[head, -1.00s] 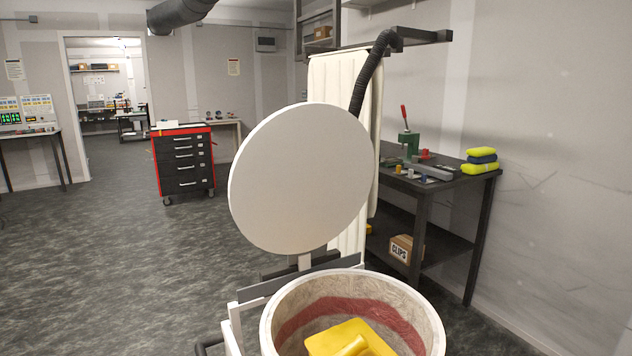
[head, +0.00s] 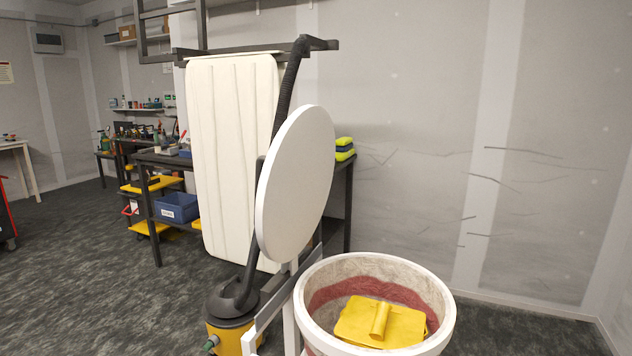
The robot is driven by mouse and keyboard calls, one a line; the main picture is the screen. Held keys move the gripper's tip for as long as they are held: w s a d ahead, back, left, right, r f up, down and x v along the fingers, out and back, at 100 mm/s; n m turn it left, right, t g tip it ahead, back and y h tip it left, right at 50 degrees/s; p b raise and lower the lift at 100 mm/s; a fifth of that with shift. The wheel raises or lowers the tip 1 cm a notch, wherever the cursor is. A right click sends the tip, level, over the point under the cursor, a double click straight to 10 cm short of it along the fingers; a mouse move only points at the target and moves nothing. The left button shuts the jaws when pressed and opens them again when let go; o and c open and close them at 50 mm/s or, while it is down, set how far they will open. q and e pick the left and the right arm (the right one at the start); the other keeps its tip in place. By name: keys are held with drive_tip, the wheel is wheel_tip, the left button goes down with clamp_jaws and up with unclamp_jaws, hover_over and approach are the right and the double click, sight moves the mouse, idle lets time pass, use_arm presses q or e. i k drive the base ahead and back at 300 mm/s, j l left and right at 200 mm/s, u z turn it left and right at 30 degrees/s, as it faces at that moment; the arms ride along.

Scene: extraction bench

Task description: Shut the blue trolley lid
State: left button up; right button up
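A round white lid (head: 294,184) stands open and nearly upright on a post, seen at an angle in the head view. No blue lid is in view. Right of it and lower is a round open tub (head: 448,310) with a pale rim and a red band inside. A yellow piece with a raised grip (head: 380,322) lies in the tub. A grey-white frame (head: 262,330) runs beside the tub below the lid; its lower part is cut off by the picture edge. Neither of my grippers is in view.
A yellow and black vacuum (head: 232,312) with a black hose stands left of the lid. A white hanging panel (head: 232,150) and a dark workbench (head: 152,200) are behind. The floor at left is open; a wall stands behind the tub.

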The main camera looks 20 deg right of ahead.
sight(294, 180)
drive_tip(key=i+j+z, duration=0.35)
drive_tip(key=j+z, duration=0.15)
drive_tip(key=i+j+z, duration=0.25)
drive_tip(key=j, duration=0.15)
drive_tip(key=j+z, duration=0.2)
drive_tip(key=j, duration=0.15)
drive_tip(key=i+j+z, duration=0.1)
drive_tip(key=j+z, duration=0.15)
drive_tip(key=i+j+z, duration=0.5)
drive_tip(key=j+z, duration=0.2)
